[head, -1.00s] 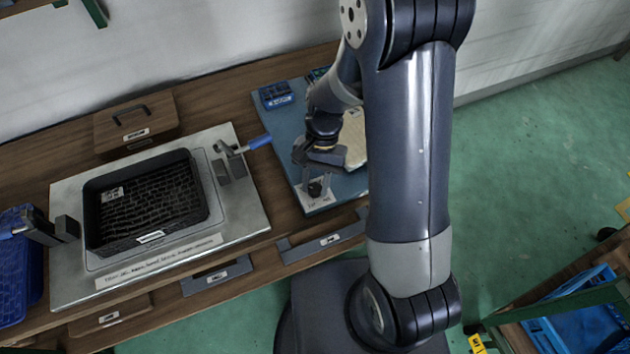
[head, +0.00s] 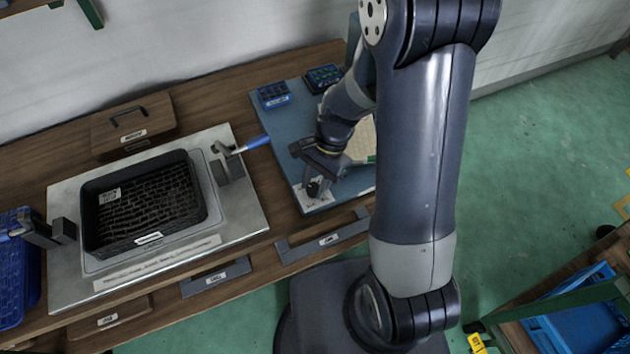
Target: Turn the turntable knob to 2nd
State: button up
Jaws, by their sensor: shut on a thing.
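The turntable knob (head: 313,189) is a small dark knob on a white label plate (head: 322,203) at the front left corner of the blue panel (head: 290,135). My gripper (head: 312,183) is over the knob and shut on it, with the wrist tilted down from the upper right. The gripper covers part of the knob. The marks on the label are too small to read, so I cannot tell which position the knob points to.
A cream textured plate (head: 362,138) lies behind my arm, partly hidden. Blue boxes (head: 273,95) stand at the panel's back. To the left, a metal tray panel (head: 252,205) holds a black basket (head: 95,225) and a blue-handled clamp (head: 250,144).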

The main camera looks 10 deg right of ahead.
jog(key=o, duration=1)
jog(key=shift+c, duration=0.2)
jog(key=v, duration=1)
jog(key=shift+r, duration=0.4)
jog(key=shift+d+f, duration=0.1)
jog(key=x, duration=1)
jog(key=shift+f, duration=0.35)
jog(key=shift+r, duration=0.1)
